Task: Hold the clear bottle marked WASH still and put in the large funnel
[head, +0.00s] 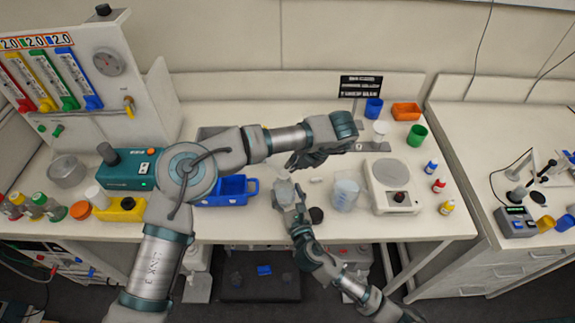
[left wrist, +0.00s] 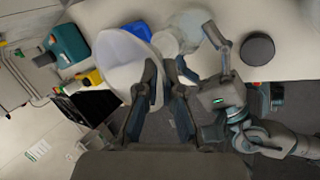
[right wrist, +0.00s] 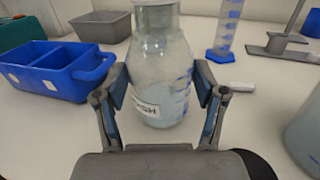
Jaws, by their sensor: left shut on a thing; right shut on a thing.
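The clear bottle marked WASH (right wrist: 165,72) stands upright on the bench in the right wrist view, with its label partly visible. My right gripper (right wrist: 160,92) is shut around its body, one finger on each side. In the head view the bottle (head: 284,190) is in front of my right gripper (head: 292,212). My left gripper (head: 297,161) is just beyond and above it. In the left wrist view a large white funnel (left wrist: 122,62) lies against the fingers of my left gripper (left wrist: 166,78), which is shut on it. The funnel is hard to make out in the head view.
A blue divided bin (head: 228,192) stands left of the bottle. A beaker (head: 344,192) and a balance-like device (head: 394,187) stand to its right. A black disc (head: 316,215) lies near the bench's front edge. A small white piece (head: 315,180) lies behind.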

